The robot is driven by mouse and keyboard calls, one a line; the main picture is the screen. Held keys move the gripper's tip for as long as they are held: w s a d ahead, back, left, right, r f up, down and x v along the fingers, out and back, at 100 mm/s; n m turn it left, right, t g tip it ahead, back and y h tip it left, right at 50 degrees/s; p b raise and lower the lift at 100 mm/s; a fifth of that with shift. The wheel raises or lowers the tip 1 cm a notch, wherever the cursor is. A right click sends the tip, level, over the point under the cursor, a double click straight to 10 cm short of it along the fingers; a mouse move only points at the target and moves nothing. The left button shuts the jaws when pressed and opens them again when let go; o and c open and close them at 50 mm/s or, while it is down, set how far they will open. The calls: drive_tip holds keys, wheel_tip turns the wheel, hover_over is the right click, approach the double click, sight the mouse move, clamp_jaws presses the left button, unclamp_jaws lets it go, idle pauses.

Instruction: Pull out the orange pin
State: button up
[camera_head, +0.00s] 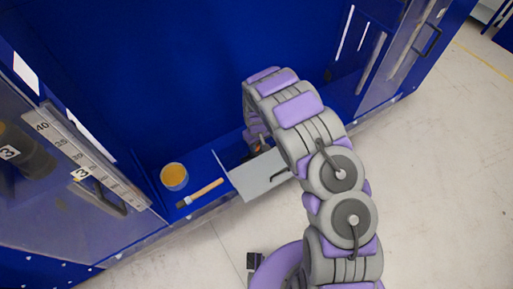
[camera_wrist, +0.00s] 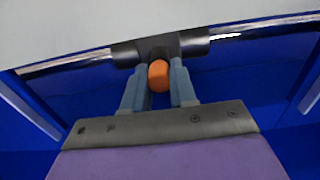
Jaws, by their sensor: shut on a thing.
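The orange pin (camera_wrist: 158,76) shows as a rounded orange end in the wrist view, between the two grey-blue fingers of my gripper (camera_wrist: 159,84). The fingers are closed on it from both sides. The pin sits at the middle of a dark fitting (camera_wrist: 195,43) joined to a shiny horizontal rod (camera_wrist: 75,61). The rest of the pin is hidden behind its orange end. In the head view, a small orange spot (camera_head: 258,148) shows beside my arm, which covers most of the gripper.
A grey panel (camera_head: 259,175) stands in front of the fitting. A round tin with orange-yellow contents (camera_head: 174,176) and a wooden-handled brush (camera_head: 200,193) lie to its left on the blue ledge. Blue walls surround the recess. Pale floor (camera_head: 430,180) lies open at right.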

clamp_jaws()
drive_tip(key=shift+r, duration=0.1)
drive_tip(key=shift+r+p, duration=1.65)
drive_tip(key=shift+r, duration=1.3)
